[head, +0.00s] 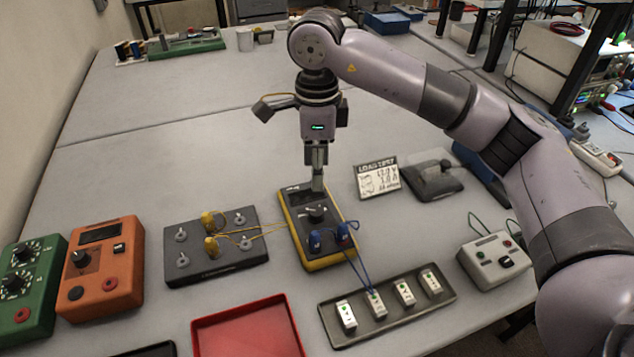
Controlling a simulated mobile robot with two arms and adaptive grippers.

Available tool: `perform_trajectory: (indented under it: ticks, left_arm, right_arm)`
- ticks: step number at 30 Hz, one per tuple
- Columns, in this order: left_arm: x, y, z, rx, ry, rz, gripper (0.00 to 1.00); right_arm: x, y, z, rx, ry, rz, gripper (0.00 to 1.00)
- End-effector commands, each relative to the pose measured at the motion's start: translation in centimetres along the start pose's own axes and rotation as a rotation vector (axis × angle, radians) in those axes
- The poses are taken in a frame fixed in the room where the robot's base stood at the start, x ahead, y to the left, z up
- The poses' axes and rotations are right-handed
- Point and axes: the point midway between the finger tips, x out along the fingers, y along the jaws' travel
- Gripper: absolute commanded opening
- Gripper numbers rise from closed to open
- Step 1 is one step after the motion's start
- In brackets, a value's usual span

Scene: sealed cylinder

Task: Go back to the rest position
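My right gripper (318,188) comes in from the right and points straight down over the yellow multimeter (326,262). Its fingers look closed together, with nothing visible between them. The tips overlap the meter's display area, just behind the dark dial (316,213); I cannot tell whether they touch the meter. My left gripper is not in view.
A grey terminal board (214,262) with yellow clips is left of the meter. Orange (101,298) and green (30,295) boxes stand further left. A red tray (245,330) and a dark tray (440,303) of white components lie in front. The table behind the meter is largely clear.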

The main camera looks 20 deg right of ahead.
Motion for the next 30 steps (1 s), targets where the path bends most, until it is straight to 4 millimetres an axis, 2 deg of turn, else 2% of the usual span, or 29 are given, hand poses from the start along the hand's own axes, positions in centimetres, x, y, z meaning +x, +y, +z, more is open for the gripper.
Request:
perform_trajectory:
  ticks: [4,18,20,30]
  left_arm:
    - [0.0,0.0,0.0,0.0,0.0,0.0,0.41]
    - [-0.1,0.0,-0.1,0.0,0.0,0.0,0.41]
    - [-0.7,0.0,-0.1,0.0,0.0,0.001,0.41]
    - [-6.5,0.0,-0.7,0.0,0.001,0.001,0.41]
  right_arm:
    - [-0.9,0.0,0.0,0.0,0.0,-0.001,0.46]
    - [-1.1,0.0,0.0,0.0,0.001,0.0,0.46]
    - [-1.7,0.0,0.0,0.0,0.0,0.0,0.46]
    - [-7.5,0.0,0.0,0.0,0.001,0.0,0.46]
